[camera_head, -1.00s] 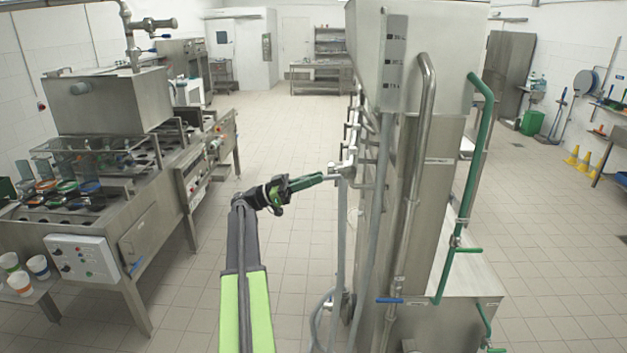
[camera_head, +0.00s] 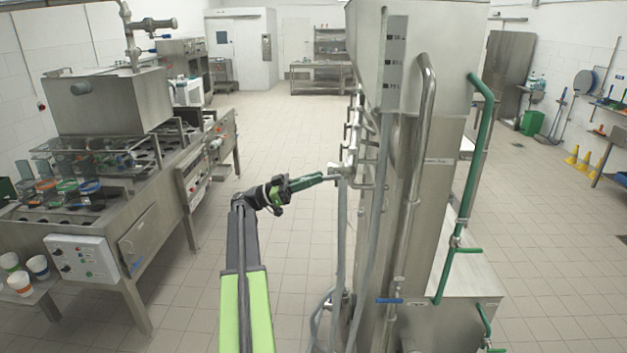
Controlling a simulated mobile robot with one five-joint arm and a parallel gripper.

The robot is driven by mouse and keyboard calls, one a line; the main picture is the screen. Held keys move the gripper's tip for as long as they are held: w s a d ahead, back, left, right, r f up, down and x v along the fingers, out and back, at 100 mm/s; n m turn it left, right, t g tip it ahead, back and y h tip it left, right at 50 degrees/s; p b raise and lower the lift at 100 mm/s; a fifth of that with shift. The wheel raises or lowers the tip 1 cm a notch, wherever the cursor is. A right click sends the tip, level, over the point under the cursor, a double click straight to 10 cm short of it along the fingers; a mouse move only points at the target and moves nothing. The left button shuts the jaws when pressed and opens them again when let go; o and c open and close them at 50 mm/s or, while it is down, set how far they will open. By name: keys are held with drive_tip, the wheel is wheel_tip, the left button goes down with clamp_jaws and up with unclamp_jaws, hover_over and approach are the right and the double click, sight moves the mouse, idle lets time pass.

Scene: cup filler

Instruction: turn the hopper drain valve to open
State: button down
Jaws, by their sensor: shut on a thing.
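My gripper (camera_head: 324,178) is at the end of my extended arm, left of a tall steel unit (camera_head: 436,190) in the middle right. It is shut on a small grey valve handle (camera_head: 335,178) that sticks out from the pipework on the unit's left side. The handle is small here and partly hidden by the jaws. Whether it stands open or closed cannot be told. No label shows it to be the hopper drain valve. A steel hopper (camera_head: 107,102) sits on the cup filling machine (camera_head: 150,215) at left, with a pipe and blue-handled valves above it.
A blue valve handle (camera_head: 389,300) and green pipe (camera_head: 463,190) are on the tall unit. A hose (camera_head: 322,312) lies at its foot. Cups (camera_head: 38,266) stand at lower left. Tiled floor (camera_head: 275,140) is clear between the machines.

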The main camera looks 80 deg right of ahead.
wheel_tip(320, 180, up, 3)
drive_tip(key=t+p, duration=0.1)
drive_tip(key=p, duration=0.4)
drive_tip(key=shift+f+t+p, duration=0.2)
drive_tip(key=shift+t+p, duration=0.15)
drive_tip(key=shift+t, duration=0.05)
drive_tip(key=t+p, duration=0.1)
drive_tip(key=p, duration=0.2)
drive_tip(key=shift+r+p, duration=0.3)
drive_tip(key=shift+s+t+y+p, duration=0.1)
drive_tip(key=shift+t+y+p, duration=0.2)
drive_tip(key=shift+t+p, duration=0.7)
drive_tip(key=shift+f, duration=0.25)
drive_tip(key=c, duration=1.8)
unclamp_jaws()
drive_tip(key=shift+o, duration=0.2)
drive_tip(key=w+a, duration=0.1)
drive_tip(key=w, duration=1.1)
drive_tip(key=shift+a, duration=0.2)
